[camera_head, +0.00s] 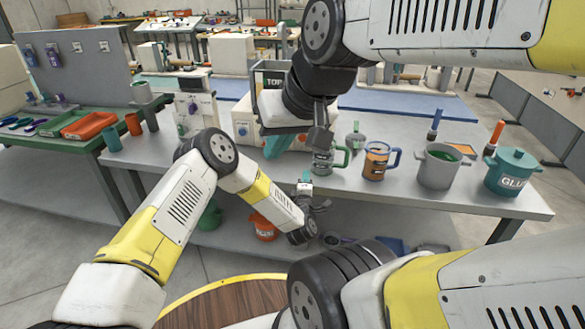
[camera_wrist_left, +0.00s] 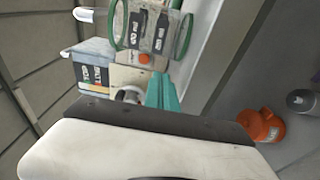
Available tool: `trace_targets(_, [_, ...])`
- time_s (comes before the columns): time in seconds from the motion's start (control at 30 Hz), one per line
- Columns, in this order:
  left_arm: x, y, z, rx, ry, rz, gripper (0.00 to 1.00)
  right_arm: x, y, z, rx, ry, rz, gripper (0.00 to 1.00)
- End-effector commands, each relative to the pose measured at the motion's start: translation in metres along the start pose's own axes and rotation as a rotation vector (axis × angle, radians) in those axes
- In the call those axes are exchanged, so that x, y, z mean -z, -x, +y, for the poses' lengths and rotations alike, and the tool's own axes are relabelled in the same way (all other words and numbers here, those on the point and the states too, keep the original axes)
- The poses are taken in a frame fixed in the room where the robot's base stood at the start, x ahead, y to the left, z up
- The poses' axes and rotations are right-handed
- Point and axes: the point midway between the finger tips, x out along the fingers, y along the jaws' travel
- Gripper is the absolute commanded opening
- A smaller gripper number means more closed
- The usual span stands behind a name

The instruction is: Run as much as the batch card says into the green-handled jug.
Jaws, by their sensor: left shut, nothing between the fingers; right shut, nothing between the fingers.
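The green-handled jug (camera_head: 325,162) stands on the grey bench in the head view, partly behind my right gripper. In the left wrist view a clear vessel with green handles (camera_wrist_left: 132,25) shows at the top. The white dispensing machine (camera_head: 243,124) stands left of the jug, with a teal piece (camera_head: 277,146) at its front. My right gripper (camera_head: 320,140) is shut and empty, in front of the jug and machine. My left gripper (camera_head: 312,200) is shut and empty, low at the bench's front edge, apart from the jug. I cannot make out a readable batch card.
An amber-filled jug with a blue handle (camera_head: 376,166), a grey pot with green contents (camera_head: 438,172) and a teal pot marked GLUE (camera_head: 511,174) stand to the right. An orange pot (camera_head: 264,228) sits on the lower shelf. A green side table (camera_head: 85,140) holds orange trays.

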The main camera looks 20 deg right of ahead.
Motion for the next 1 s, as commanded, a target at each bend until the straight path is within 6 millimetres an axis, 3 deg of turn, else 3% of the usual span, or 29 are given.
trace_targets(0.7, [-0.001,0.093,-0.001,0.002,0.000,-0.002,0.00,0.000,0.000,0.000,0.000,0.000,0.000,0.00])
trace_targets(0.9, [0.000,0.100,0.001,0.000,-0.001,-0.001,0.00,0.000,0.000,0.000,0.000,0.000,0.000,0.00])
trace_targets(1.0, [0.002,0.094,0.009,0.000,-0.018,-0.013,0.00,0.000,0.000,0.000,0.000,0.000,0.000,0.00])
